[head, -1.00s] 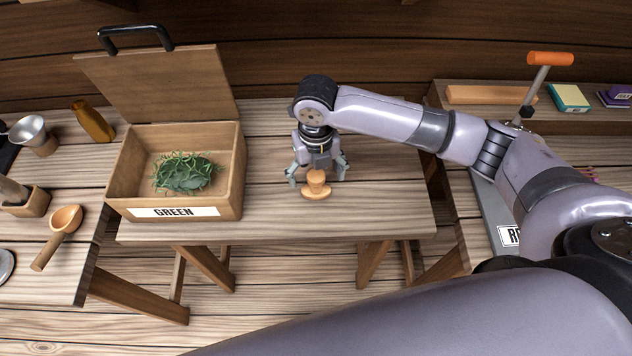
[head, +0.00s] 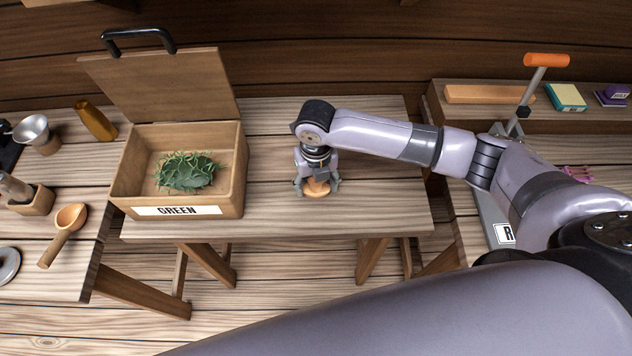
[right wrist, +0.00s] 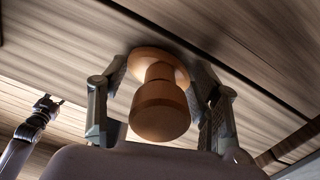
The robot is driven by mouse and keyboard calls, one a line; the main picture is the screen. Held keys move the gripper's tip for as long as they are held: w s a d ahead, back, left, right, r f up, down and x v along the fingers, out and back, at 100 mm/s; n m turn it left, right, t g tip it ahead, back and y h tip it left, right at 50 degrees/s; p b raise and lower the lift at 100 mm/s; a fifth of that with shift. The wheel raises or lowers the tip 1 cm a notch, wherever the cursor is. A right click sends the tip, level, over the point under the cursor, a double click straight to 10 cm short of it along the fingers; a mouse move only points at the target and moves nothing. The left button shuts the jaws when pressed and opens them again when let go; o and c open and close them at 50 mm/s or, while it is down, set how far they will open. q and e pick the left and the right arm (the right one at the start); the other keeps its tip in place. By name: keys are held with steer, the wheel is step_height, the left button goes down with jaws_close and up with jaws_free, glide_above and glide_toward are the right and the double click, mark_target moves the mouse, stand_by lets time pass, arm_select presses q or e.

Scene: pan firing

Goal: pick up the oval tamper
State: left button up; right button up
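The oval tamper (head: 317,188) is orange-brown wood and stands on the middle table near its front edge. In the right wrist view its round knob (right wrist: 160,108) faces the camera, with the wider base beyond it against the tabletop. My right gripper (head: 317,190) is lowered over it from above, one finger on each side. In the right wrist view the fingers (right wrist: 161,85) are apart, with gaps beside the knob; the pads are close to the base edges. A second arm, apparently my left, ends in a small dark gripper (right wrist: 46,106) at the left of that view.
An open wooden box (head: 128,190) labelled GREEN, holding green leaves (head: 187,172), stands left of the tamper. The tabletop around the tamper is clear.

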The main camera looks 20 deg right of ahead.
steer(key=c, duration=1)
steer(key=shift+c, duration=0.2)
steer(key=shift+r, duration=0.1)
step_height(320, 180, up, 20)
steer(key=b, duration=0.3)
steer(key=o, duration=1.1)
steer(key=shift+c, duration=0.2)
jaws_close()
